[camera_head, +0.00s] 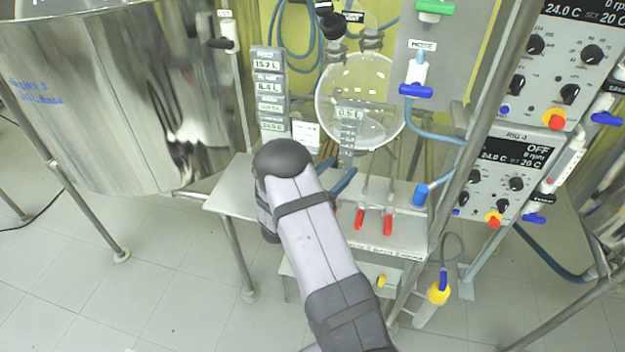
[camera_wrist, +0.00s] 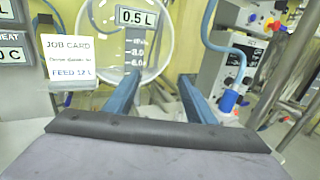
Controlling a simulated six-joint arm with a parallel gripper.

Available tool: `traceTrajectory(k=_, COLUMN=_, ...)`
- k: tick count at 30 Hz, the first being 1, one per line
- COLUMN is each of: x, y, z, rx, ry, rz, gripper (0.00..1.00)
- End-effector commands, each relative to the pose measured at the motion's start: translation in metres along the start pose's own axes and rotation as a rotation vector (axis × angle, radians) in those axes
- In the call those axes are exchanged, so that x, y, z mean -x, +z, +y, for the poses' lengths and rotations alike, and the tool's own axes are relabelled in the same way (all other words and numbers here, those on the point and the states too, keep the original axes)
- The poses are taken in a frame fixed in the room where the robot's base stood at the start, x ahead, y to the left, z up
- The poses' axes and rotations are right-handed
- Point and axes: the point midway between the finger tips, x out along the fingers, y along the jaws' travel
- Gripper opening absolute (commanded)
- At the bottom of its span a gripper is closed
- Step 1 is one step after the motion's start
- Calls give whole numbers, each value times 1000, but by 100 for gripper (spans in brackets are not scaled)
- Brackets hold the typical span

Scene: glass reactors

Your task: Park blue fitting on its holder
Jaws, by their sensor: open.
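The blue fitting (camera_head: 420,194) is a short blue cylinder standing roughly upright at the right end of the metal shelf, with a blue hose running from it. In the wrist view the blue fitting (camera_wrist: 228,101) is to the right of and beyond my fingers. I cannot tell which part is its holder; the fitting's base is too small to read clearly. My gripper (camera_head: 337,172) is over the shelf, left of the fitting and apart from it, partly hidden by my arm. In the wrist view my gripper (camera_wrist: 160,82) has two blue fingers spread apart with nothing held between them.
A round glass vessel (camera_head: 360,97) labelled 0.5 L stands just beyond my gripper. Red-handled valves (camera_head: 374,222) sit on the shelf between gripper and fitting. A slanted metal post and control panels (camera_head: 515,155) are at the right. A steel tank (camera_head: 115,100) is at the left.

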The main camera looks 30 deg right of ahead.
Motion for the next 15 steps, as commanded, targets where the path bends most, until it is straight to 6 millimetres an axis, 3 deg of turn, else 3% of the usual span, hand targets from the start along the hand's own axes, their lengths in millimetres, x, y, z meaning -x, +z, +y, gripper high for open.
traceTrajectory(k=9, x=43, y=-8, z=28, rx=2, ry=107, rz=2, gripper=50)
traceTrajectory(k=15, x=59, y=-12, z=35, rx=1, ry=144, rz=2, gripper=50)
